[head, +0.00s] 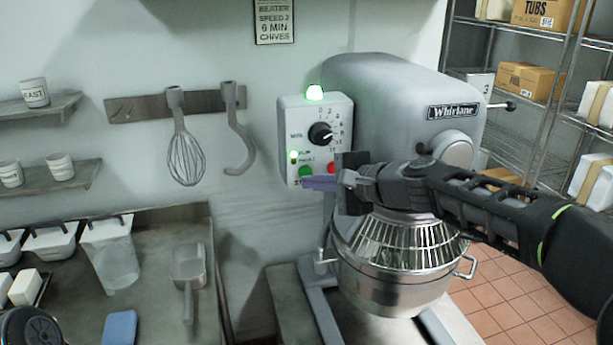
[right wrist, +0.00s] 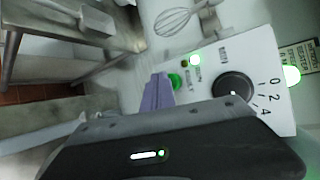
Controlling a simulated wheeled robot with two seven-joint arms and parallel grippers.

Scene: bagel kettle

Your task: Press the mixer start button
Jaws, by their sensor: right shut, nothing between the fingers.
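The mixer (head: 395,95) is a grey machine marked Whirlane, with a steel bowl (head: 390,285) under a wire guard. Its white control panel (head: 290,125) carries a black dial (head: 320,133), a green button (head: 306,172) and a red button (head: 332,168). My right gripper (head: 318,183) is shut and empty, its purple fingertips just in front of the panel's lower edge by the green button. In the right wrist view the fingertips (right wrist: 157,92) overlap the edge of the green button (right wrist: 176,80); I cannot tell whether they touch it. My left gripper is not in view.
A green lamp (head: 314,93) glows on top of the panel. A whisk (head: 185,155) and a hook (head: 238,140) hang on the wall to the left. A steel counter with a scoop (head: 188,268) is at lower left. Wire shelves (head: 500,110) with boxes stand at right.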

